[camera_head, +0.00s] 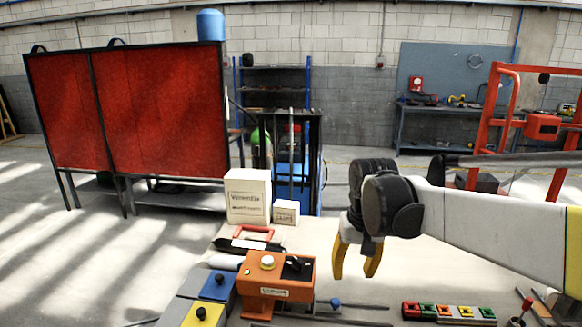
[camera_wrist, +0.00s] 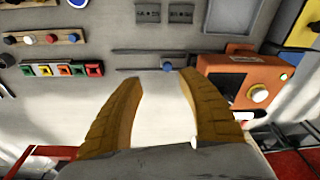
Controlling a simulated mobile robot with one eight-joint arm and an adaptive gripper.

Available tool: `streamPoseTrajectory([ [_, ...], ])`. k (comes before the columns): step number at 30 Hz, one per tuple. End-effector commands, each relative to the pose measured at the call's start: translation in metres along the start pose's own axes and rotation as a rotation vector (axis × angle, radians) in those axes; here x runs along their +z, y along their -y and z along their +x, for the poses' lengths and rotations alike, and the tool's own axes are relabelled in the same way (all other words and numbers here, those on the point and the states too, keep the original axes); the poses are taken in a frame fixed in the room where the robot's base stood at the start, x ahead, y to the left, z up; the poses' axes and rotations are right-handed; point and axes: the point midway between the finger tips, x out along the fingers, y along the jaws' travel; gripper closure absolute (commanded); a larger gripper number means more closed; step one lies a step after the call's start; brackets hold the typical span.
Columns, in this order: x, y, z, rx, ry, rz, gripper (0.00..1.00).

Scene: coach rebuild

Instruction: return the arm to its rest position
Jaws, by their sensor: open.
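My gripper (camera_head: 357,262) hangs in the air above the work table, to the right of the orange box in the head view. Its two yellow fingers point down, and they are spread apart and empty in the wrist view (camera_wrist: 160,82). My white arm reaches in from the right edge of the head view. The orange box (camera_head: 265,293) with a pale round button stands on the table. It also shows right of the fingers in the wrist view (camera_wrist: 238,75). Nothing is seen touching the fingers.
A strip of coloured blocks (camera_head: 449,313) lies at the table's front right. Blue (camera_head: 217,285) and yellow (camera_head: 203,312) button boxes stand left of the orange box. Cartons (camera_head: 248,194) stand at the back. A red frame (camera_head: 495,100) and red screens (camera_head: 160,110) stand beyond.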

Motion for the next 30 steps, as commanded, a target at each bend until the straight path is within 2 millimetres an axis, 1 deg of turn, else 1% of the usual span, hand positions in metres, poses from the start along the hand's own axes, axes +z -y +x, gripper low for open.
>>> streamPoseTrajectory([
  [1, 0.016, -0.004, -0.006, 0.0, -0.028, 0.003, 0.54],
  [4, 0.043, -0.01, -0.018, 0.001, -0.092, 0.009, 0.54],
  [9, 0.091, -0.019, -0.027, 0.005, -0.199, 0.02, 0.54],
  [13, 0.128, -0.025, -0.025, 0.009, -0.28, 0.028, 0.54],
  [15, 0.147, -0.028, -0.021, 0.013, -0.323, 0.032, 0.54],
  [18, 0.17, -0.03, -0.013, 0.017, -0.377, 0.036, 0.54],
  [21, 0.185, -0.033, -0.005, 0.021, -0.418, 0.039, 0.54],
  [24, 0.194, -0.034, 0.0, 0.023, -0.444, 0.041, 0.54],
  [30, 0.199, -0.034, 0.002, 0.025, -0.458, 0.042, 0.54],
])
